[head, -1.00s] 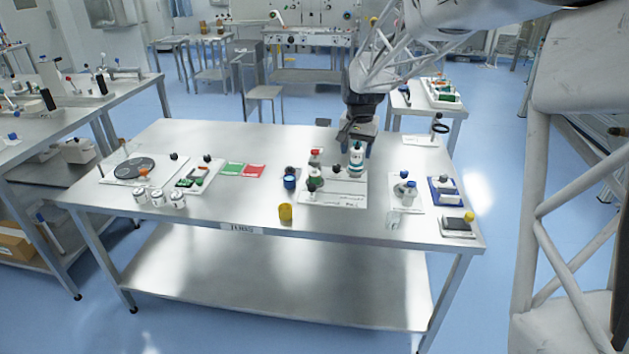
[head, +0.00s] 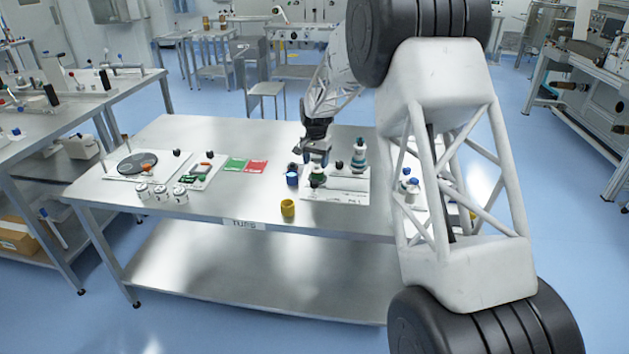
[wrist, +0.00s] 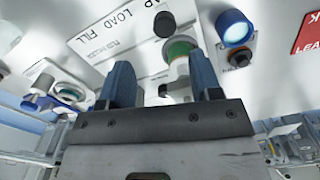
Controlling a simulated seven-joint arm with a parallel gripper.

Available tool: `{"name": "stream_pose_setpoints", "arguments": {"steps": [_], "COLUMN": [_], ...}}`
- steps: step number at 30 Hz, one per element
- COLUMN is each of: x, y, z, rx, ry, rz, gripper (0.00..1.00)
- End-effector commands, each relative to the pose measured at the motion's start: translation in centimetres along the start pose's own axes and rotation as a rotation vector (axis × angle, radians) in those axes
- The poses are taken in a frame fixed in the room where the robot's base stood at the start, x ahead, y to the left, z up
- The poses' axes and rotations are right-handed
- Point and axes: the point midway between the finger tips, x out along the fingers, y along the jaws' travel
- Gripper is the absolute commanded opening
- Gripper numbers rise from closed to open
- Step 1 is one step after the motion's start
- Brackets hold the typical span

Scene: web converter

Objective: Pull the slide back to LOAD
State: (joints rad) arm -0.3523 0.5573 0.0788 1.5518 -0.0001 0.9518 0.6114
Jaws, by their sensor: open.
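A white station plate (head: 345,196) lies at the middle of the table. In the wrist view its labels read LOAD and FILL (wrist: 122,17), with a third word partly cut off. A green round part (wrist: 180,48) with a black knob (wrist: 165,24) beside it stands on the plate; it seems to belong to the slide. In the head view the green part (head: 317,181) is at the plate's left end. My gripper (head: 317,160) is just above and behind it. In the wrist view my gripper (wrist: 163,78) has its blue fingers apart, with nothing held between them.
A white and green bottle-like post (head: 358,157) stands at the plate's right. A blue cup (head: 292,177) and a yellow cup (head: 288,208) are at the left. Green and red cards (head: 245,165) lie farther left. My arm hides the table's right side.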

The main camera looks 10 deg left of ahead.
Motion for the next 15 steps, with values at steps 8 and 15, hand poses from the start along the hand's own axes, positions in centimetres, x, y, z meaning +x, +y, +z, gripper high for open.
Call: {"name": "stream_pose_setpoints", "arguments": {"steps": [8,15], "x": [0.6,0.66], "y": [-0.62,-0.58], "z": [-0.26,-0.25], "rx": [0.003,0.003], "ry": [-0.001,-0.002], "rz": [0.001,0.001], "gripper": [0.58,0.58]}}
